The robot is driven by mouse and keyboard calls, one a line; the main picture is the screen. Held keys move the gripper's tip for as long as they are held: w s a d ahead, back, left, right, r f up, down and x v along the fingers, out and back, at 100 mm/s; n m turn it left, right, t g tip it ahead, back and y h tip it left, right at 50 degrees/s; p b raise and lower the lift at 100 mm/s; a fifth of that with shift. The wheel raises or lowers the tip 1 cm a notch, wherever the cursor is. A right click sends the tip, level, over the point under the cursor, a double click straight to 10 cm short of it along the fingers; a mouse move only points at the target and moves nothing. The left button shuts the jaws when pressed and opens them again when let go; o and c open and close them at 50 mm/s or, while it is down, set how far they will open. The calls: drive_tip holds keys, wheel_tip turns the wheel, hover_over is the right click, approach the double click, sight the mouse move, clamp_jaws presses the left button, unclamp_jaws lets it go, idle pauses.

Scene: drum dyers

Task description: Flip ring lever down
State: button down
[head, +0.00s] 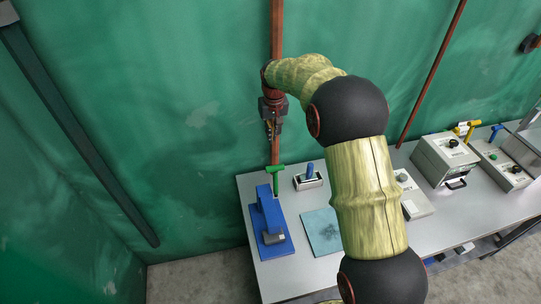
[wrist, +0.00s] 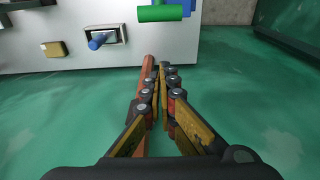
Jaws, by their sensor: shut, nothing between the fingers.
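My gripper (head: 271,128) hangs pointing down near the green wall, above the table's far left end. Its fingers are shut and empty; they also show in the wrist view (wrist: 160,72). A small blue lever (head: 310,170) rises from a light switch box on the table, below and right of my gripper. In the wrist view the blue lever (wrist: 102,40) sits in its grey frame. A green T-shaped handle (head: 275,173) stands left of it, almost under my gripper. Yellow (head: 467,128) and blue levers (head: 496,129) stand farther right. I cannot tell which is the ring lever.
A blue clamp-like fixture (head: 267,218) and a teal mat (head: 321,231) lie on the grey table (head: 250,187). Grey instrument boxes (head: 446,158) stand to the right. A reddish pole (head: 276,40) runs down the wall right behind my gripper. My arm hides the table's middle.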

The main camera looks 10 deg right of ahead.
wheel_tip(320, 180, down, 9)
drive_tip(key=s+p, duration=0.2)
drive_tip(key=shift+s, duration=0.3)
idle(0.5)
idle(0.4)
drive_tip(key=shift+s+r+t+b, duration=0.1)
drive_tip(key=shift+s+t+b, duration=0.2)
drive_tip(key=shift+s+b, duration=0.25)
